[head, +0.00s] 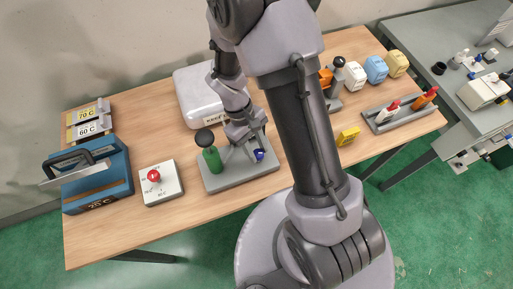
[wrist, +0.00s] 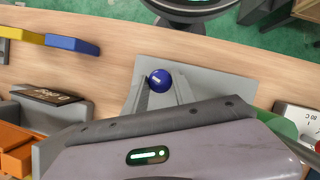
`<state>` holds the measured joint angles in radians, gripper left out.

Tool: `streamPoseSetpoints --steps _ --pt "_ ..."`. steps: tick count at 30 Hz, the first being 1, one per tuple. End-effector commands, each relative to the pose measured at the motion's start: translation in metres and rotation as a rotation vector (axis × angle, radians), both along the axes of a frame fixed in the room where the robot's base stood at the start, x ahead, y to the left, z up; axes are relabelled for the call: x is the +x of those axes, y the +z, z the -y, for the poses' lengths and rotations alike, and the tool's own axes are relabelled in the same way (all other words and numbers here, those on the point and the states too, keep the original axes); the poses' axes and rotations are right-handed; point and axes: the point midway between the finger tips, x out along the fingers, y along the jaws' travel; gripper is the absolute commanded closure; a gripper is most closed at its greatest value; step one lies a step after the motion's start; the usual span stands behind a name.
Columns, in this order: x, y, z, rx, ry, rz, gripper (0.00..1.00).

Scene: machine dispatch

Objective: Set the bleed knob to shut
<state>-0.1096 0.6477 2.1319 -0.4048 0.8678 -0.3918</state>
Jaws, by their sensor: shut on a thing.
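The blue knob (head: 259,155), which I take to be the bleed knob, is on a grey base plate (head: 232,182). In the wrist view the round blue knob (wrist: 160,79) has a small pale mark on its face. My gripper (head: 254,152) reaches down over the plate. In the wrist view its two fingers (wrist: 162,86) are on either side of the knob, closed on it. The lower part of the knob and any setting marks around it are hidden or too small to read.
A green cylinder with a black top (head: 212,157) stands on the same plate, left of the knob. A white box with a red knob (head: 160,183) and a blue machine (head: 97,178) are further left. A white case (head: 190,95) is behind. A yellow block (head: 347,137) lies right.

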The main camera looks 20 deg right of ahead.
Motion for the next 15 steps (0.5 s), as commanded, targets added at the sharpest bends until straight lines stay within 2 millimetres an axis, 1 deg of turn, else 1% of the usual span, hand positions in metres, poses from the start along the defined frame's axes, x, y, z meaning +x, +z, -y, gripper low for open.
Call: streamPoseSetpoints --steps 15 --pt "0.0014 -0.0005 0.0036 0.000 -0.491 0.002 1.00"
